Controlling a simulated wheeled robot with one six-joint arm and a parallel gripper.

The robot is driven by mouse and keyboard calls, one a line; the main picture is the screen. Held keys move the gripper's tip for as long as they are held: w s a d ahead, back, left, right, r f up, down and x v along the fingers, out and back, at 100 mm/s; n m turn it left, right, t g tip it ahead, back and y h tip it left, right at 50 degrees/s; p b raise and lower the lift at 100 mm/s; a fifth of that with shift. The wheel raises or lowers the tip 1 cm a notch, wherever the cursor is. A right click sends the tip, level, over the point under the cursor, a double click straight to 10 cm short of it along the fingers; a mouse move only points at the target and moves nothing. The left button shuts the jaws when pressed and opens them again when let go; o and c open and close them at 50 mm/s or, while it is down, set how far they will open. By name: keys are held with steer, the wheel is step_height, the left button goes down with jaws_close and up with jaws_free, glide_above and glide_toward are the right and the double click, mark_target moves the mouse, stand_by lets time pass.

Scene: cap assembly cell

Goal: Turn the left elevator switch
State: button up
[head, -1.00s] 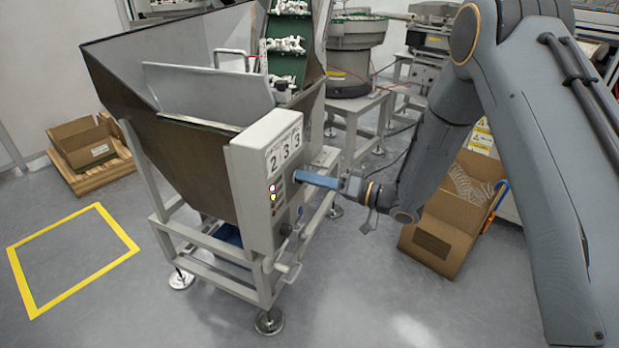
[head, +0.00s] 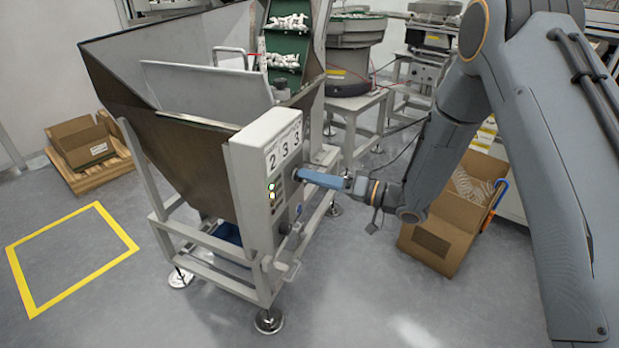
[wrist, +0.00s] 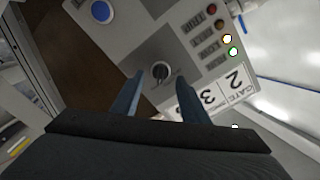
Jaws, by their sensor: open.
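The elevator switch (wrist: 160,70) is a dark round knob with a pale mark, on the light grey control panel (wrist: 130,40) in the wrist view. My gripper (wrist: 160,78) is open, with its two blue fingers on either side of the knob in that view. I cannot tell whether they touch it. In the head view my gripper (head: 298,174) reaches from the right to the front of the control box (head: 262,190), and its fingers hide the switch there.
The hopper (head: 170,140) stands behind the box. A cardboard box (head: 445,235) is under my arm. The floor in front is clear.

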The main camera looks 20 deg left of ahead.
steer(key=s+d, duration=0.1)
steer(key=d, duration=0.5)
steer(key=shift+b, duration=0.35)
steer(key=shift+d, duration=0.1)
steer(key=w+d+r+m+t+h+p, duration=0.25)
steer(key=w+d+t+h, duration=0.35)
steer(key=w+d+h, duration=0.4)
steer(key=s+d+m+h, duration=0.2)
steer(key=s+d+h, duration=0.35)
steer(key=d, duration=0.75)
steer(key=s+d+r+m+g+h+p, duration=0.1)
steer(key=s+d+g, duration=0.1)
steer(key=s+d, duration=0.35)
steer(key=s+d+r+m+g+h, duration=0.1)
steer(key=s+d+g+h, duration=0.1)
steer(key=s, duration=0.6)
steer(key=s+r+g, duration=0.1)
steer(key=s+g, duration=0.3)
steer(key=s, duration=1.1)
steer(key=shift+a+r+m+g+y+p, duration=0.25)
steer(key=shift+r+m+g+y+p, duration=0.1)
steer(key=shift+r+g, duration=0.05)
